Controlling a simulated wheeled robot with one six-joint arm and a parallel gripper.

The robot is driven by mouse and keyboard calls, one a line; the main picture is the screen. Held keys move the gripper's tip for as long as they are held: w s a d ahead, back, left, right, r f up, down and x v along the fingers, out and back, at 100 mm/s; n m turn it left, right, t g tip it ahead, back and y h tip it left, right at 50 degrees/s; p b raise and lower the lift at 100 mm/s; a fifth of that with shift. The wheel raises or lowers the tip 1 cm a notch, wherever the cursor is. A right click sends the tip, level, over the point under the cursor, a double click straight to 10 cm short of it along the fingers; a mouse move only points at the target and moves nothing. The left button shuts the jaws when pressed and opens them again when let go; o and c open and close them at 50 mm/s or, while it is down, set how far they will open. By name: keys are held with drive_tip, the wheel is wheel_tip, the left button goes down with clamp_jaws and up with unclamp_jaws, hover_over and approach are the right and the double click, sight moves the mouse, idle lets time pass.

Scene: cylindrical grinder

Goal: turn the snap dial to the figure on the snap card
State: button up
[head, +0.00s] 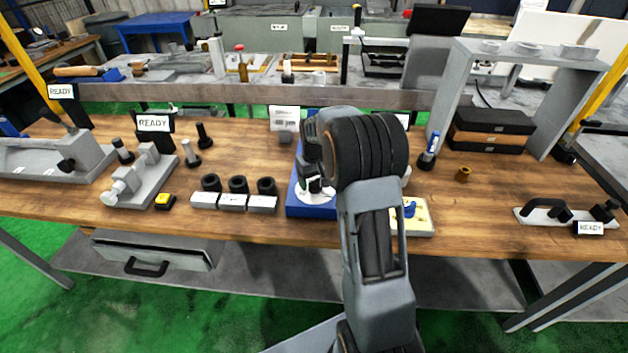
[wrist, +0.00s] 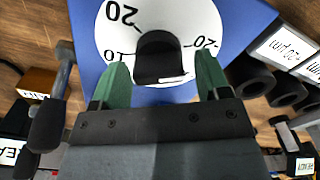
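The snap dial is a white disc (head: 312,195) on a blue base (head: 311,211) in the head view, partly hidden by my arm. In the wrist view the disc (wrist: 195,22) shows figures reading 20, 10 and 20 around a black knob (wrist: 158,52). A short white line lies on the knob's near edge. My gripper (wrist: 162,72) has two green fingers, one on each side of the knob's near part, with visible gaps. A white card (head: 285,113) stands behind the dial in the head view; its print is too small to read, and I cannot tell if it is the snap card.
Several grey blocks with black rings (head: 236,201) stand left of the dial. A yellow button (head: 165,199) lies further left. A yellow plate (head: 421,218) with a blue part sits close at the right. Bare wood (head: 470,210) lies beyond it.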

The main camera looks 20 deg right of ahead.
sight(315, 182)
wheel_tip(315, 182, up, 14)
drive_tip(key=shift+f, duration=0.1)
idle(0.7)
idle(0.4)
drive_tip(key=shift+s+a+f+t+p, duration=0.15)
drive_tip(key=shift+s+a+f+t, duration=0.35)
drive_tip(key=shift+s+a, duration=2.3)
drive_tip(key=shift+s+a+f+t+p, duration=0.2)
drive_tip(key=shift+s+a+t, duration=0.55)
drive_tip(key=shift+s, duration=4)
drive_tip(key=shift+s+a+f+t+p, duration=0.15)
drive_tip(key=shift+s+a+f+t, duration=0.3)
drive_tip(key=shift+s+a, duration=2.4)
drive_tip(key=shift+s+d+r, duration=0.15)
drive_tip(key=shift+s+d, duration=0.8)
drive_tip(key=shift+d, duration=0.05)
